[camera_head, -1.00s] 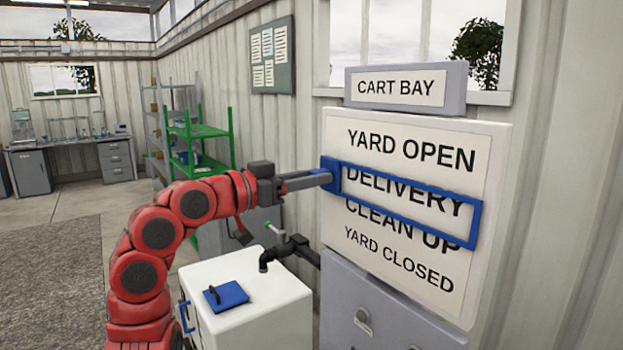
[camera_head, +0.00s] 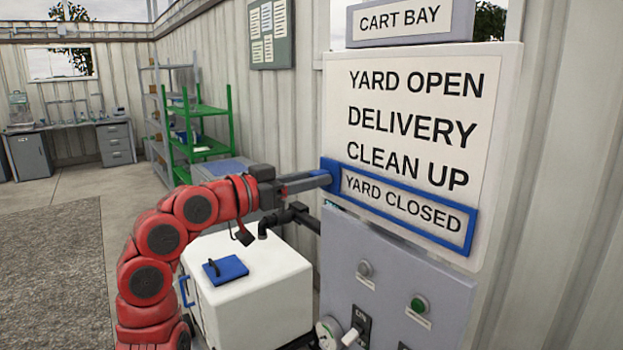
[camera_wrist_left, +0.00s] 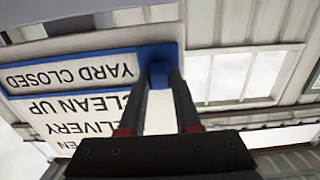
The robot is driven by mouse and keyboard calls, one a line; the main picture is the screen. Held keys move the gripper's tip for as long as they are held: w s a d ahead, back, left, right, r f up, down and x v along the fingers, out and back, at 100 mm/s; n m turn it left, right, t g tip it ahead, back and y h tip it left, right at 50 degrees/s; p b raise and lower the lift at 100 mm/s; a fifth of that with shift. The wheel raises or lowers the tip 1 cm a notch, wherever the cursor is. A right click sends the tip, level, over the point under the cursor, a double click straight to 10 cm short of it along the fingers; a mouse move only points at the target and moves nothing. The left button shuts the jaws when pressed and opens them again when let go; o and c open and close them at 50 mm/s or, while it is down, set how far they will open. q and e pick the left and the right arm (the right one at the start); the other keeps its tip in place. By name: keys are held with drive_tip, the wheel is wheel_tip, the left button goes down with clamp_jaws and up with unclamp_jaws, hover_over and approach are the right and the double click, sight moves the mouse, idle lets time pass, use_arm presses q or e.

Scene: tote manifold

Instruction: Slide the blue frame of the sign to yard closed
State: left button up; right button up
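The white sign (camera_head: 400,117) on the wall lists YARD OPEN, DELIVERY, CLEAN UP and YARD CLOSED. The blue frame (camera_head: 408,231) surrounds the bottom line, YARD CLOSED; it also shows in the left wrist view (camera_wrist_left: 150,52). My left gripper (camera_head: 328,178) reaches in from the left at the frame's left end. In the left wrist view its two fingers (camera_wrist_left: 160,75) are shut on the blue grip block at that end, one on each side. The contact faces are hidden. My right gripper is not in view.
A grey panel (camera_head: 388,265) with a green button (camera_head: 418,305) and a switch sits below the sign. A white box (camera_head: 265,290) with a blue lid patch (camera_head: 226,269) stands below my left arm. A CART BAY plate (camera_head: 407,20) is above the sign.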

use_arm(q)
drive_tip(key=o, duration=0.4)
drive_tip(key=shift+o, duration=0.2)
drive_tip(key=b+v, duration=0.3)
drive_tip(key=v, duration=1.4)
drive_tip(key=shift+a+b, duration=0.2)
drive_tip(key=shift+b, duration=0.2)
